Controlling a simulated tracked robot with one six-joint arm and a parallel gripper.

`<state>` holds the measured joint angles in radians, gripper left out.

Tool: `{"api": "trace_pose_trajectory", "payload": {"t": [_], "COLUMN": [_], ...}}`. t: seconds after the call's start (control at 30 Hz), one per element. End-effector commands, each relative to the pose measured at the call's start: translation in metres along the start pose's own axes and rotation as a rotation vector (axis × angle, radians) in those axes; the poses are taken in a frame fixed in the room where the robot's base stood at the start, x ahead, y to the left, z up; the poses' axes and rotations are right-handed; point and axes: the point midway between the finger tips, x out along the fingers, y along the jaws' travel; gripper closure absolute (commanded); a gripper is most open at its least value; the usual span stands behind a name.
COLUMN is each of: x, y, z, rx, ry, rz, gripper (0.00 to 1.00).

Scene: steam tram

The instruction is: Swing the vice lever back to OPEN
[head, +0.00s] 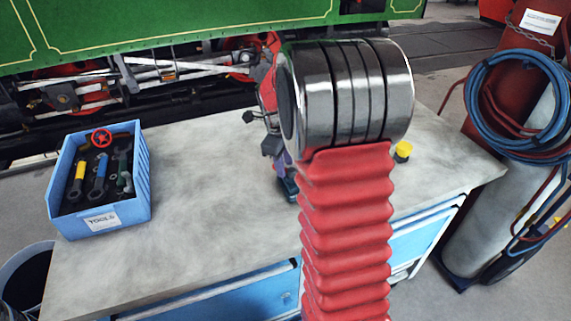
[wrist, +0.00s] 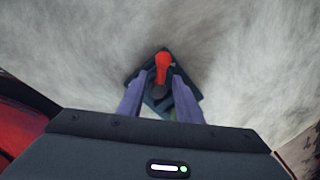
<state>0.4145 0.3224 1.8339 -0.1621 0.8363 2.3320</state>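In the wrist view a small dark vice (wrist: 186,88) sits on the bench, with a red lever (wrist: 162,62) standing out from its middle toward the camera. My gripper (wrist: 161,78) has two purple fingers that are apart, one on each side of the lever's lower part. I see no clear contact between fingers and lever. The fingers and my palm hide part of the vice. In the head view my gripper (head: 281,164) points down over the dark vice base (head: 289,190), and my arm hides most of both. I cannot read any OPEN mark.
A blue tool box (head: 141,195) with several tools stands at the left of the grey bench (head: 200,200). A small yellow thing (head: 403,150) is right of my arm. A gas cylinder with blue hoses (head: 515,100) stands beyond the right end. The green tram (head: 150,25) is behind.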

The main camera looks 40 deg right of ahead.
Motion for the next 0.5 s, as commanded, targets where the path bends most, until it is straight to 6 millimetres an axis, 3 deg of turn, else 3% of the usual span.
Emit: {"api": "trace_pose_trajectory", "payload": {"t": [0.37,0.5], "x": [0.0052,0.005], "y": [0.0001,0.0], "z": [-0.0001,-0.0001], "rx": [0.0,0.0], "ry": [0.0,0.0], "rz": [0.0,0.0], "gripper": [0.68,0.78]}}
